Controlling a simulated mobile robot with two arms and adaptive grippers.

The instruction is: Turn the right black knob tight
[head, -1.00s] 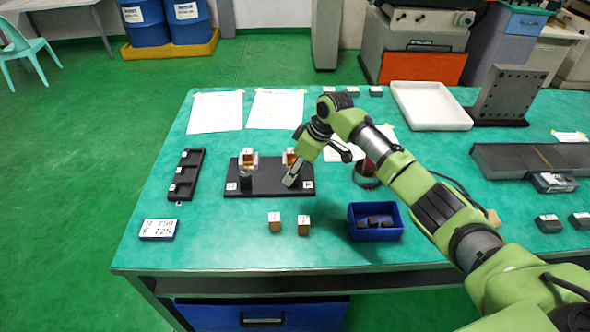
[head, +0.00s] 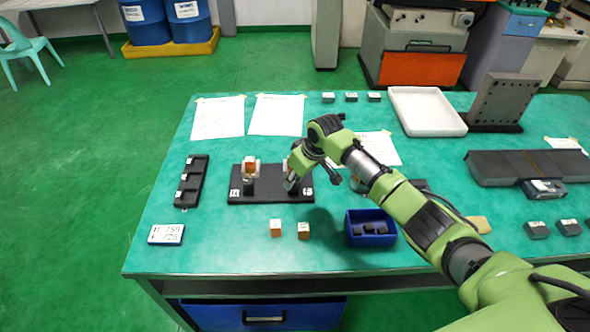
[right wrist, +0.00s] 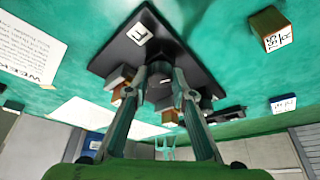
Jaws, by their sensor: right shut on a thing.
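A black base plate (head: 270,197) lies on the green table with two holders on it. The left holder carries a copper-coloured block (head: 250,165) and has a dark knob (head: 248,187) in front. My right gripper (head: 291,187) is at the right holder, which it mostly hides in the head view. In the right wrist view its fingers (right wrist: 168,80) are on either side of the right black knob (right wrist: 159,92), shut on it. The base plate (right wrist: 176,42) lies beyond the fingertips. How far the knob is turned cannot be told. My left gripper is out of view.
Two small tan blocks (head: 275,228) stand in front of the plate. A blue bin (head: 352,238) with black pieces stands to their right. A black tray (head: 181,195) and a label display (head: 166,234) are at the left. Paper sheets (head: 218,118) lie behind.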

